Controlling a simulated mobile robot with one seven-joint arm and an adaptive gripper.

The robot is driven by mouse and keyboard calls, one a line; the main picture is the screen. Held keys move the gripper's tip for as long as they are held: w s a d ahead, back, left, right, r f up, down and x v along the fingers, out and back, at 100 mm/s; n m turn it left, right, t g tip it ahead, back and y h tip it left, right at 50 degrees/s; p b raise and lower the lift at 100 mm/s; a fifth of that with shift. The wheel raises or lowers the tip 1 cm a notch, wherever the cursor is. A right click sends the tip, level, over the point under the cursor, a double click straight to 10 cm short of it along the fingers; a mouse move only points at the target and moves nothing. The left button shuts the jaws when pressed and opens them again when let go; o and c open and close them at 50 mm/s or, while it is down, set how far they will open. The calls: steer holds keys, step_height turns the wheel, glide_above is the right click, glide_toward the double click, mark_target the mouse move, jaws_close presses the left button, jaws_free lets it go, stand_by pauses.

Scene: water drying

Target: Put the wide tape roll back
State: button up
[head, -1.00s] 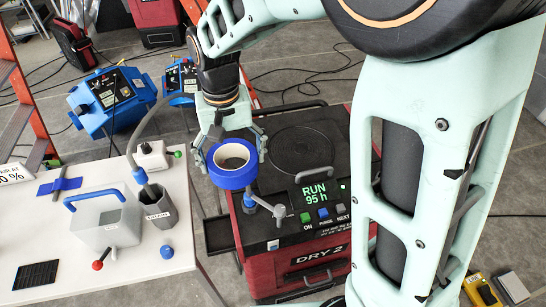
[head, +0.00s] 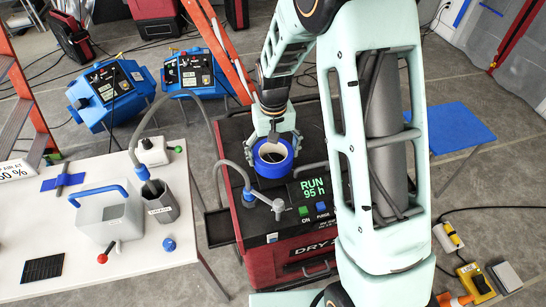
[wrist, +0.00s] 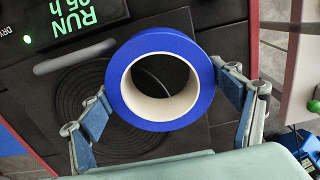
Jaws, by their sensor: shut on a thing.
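The wide tape roll (head: 272,172) is a blue ring with a pale core, in the middle of the head view. It also fills the middle of the wrist view (wrist: 124,78). My gripper (head: 273,146) is shut on it from above, with one finger on each side. The roll is over the black top of the red dryer (head: 232,128), left of the green RUN 95 h display (head: 312,188). I cannot tell for sure how far it is above that top. The wrist view shows ring grooves on the top (wrist: 75,95) beneath the roll.
A grey hose (head: 217,172) and a lever valve (head: 278,207) stand at the dryer's left front. A white table (head: 80,240) at left holds a grey tank (head: 110,222) and a cup (head: 163,205). A blue table (head: 455,125) stands at right. My arm hides part of the dryer.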

steer(key=shift+f, duration=0.8)
steer(key=shift+f, duration=0.15)
steer(key=o, duration=1.2)
step_height(320, 180, up, 12)
steer(key=shift+r+b, duration=0.15)
steer(key=shift+b, duration=0.2)
